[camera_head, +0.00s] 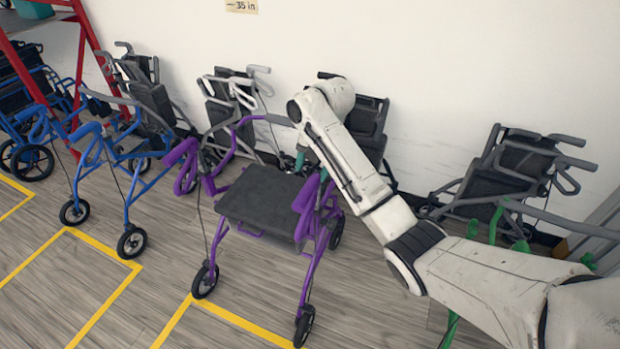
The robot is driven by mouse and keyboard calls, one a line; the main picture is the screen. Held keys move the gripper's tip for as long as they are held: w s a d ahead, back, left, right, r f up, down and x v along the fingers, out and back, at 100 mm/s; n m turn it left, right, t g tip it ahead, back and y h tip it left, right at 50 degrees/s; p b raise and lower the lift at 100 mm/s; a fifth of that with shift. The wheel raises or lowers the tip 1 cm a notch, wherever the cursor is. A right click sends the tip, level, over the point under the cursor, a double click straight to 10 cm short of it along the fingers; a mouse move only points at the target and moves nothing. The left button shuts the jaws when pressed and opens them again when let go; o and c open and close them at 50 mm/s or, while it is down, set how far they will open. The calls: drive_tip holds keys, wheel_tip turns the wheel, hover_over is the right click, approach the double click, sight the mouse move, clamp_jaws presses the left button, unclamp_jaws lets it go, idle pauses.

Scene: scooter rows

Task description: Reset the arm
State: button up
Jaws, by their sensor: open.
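My white arm (350,160) reaches in from the lower right, bends at a dark-ringed joint, and rises to a rounded wrist near the top centre. My gripper (300,158) shows only as a small, partly hidden shape below the wrist, close to the purple walker's right handle side. It is open, and I see nothing held in it. I cannot tell whether it touches the walker. The purple walker (262,200) stands upright on the floor, with a dark seat and black wheels, just left of my forearm.
A blue walker (125,165) stands at the left, with a blue wheelchair (25,100) behind it. Grey folded walkers (235,100) line the white wall (440,50). A green walker (495,225) is partly behind my arm. Yellow-marked floor (100,295) is open in front.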

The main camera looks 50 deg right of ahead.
drive_tip(key=shift+s+r, duration=0.1)
drive_tip(key=shift+r, duration=0.25)
idle(0.3)
drive_tip(key=s+a+f+m+y, duration=0.1)
drive_tip(key=s+a+f+m, duration=0.45)
drive_tip(key=a, duration=0.35)
drive_tip(key=s+a+f+m, duration=0.4)
drive_tip(key=s+a+f, duration=0.15)
drive_tip(key=a, duration=0.25)
drive_tip(key=s+a+f+m+g+h, duration=0.1)
drive_tip(key=s+f+m+h, duration=0.1)
drive_tip(key=s+m, duration=1.1)
drive_tip(key=s, duration=0.8)
drive_tip(key=shift+s+f, duration=0.25)
drive_tip(key=shift+s, duration=0.05)
drive_tip(key=shift+o, duration=0.2)
drive_tip(key=shift+a, duration=0.15)
